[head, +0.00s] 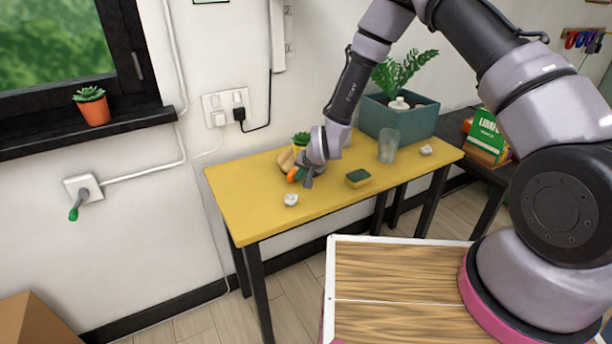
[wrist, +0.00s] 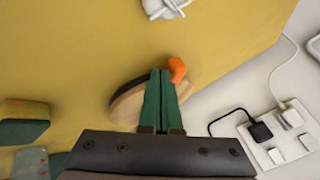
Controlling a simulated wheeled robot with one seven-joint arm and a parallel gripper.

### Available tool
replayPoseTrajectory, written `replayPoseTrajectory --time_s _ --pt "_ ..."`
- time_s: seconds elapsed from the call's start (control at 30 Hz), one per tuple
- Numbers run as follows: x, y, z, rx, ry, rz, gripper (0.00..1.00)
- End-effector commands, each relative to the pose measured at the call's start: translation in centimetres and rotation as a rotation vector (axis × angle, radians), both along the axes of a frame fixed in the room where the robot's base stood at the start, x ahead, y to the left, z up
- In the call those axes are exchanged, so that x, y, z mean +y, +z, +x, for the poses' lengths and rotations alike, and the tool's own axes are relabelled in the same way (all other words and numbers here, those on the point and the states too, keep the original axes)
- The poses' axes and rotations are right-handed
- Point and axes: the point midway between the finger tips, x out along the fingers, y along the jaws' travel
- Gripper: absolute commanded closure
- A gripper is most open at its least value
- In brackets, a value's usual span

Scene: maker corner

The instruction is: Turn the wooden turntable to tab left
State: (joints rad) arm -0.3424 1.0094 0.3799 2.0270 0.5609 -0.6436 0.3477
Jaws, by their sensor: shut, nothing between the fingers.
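The wooden turntable (head: 285,160) lies on the yellow table, largely hidden behind my gripper in the head view. In the wrist view its pale round edge (wrist: 124,108) shows beside and beneath my fingers. Its orange tab (head: 292,174) points toward the front of the table in the head view, just left of my fingertips. The tab (wrist: 178,69) also shows in the wrist view, right beside the fingertips. My gripper (head: 308,183) is shut and empty, pointing down. Its green fingers (wrist: 161,73) are close to the tab; I cannot tell whether they touch it.
A white object (head: 291,200) lies in front of the turntable. A green-and-yellow sponge (head: 358,178) lies to its right, with a clear glass (head: 388,146) and a teal planter (head: 400,118) beyond. The table's left end is clear.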

Motion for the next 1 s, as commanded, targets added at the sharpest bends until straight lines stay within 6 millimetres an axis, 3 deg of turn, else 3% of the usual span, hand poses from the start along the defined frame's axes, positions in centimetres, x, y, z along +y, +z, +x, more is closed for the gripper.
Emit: replayPoseTrajectory --time_s 0.4,1.0 --pt "2.9 0.1 0.1 -0.003 -0.204 0.002 1.00" --pt "5.6 0.1 1.1 -0.002 -0.488 0.001 1.00"
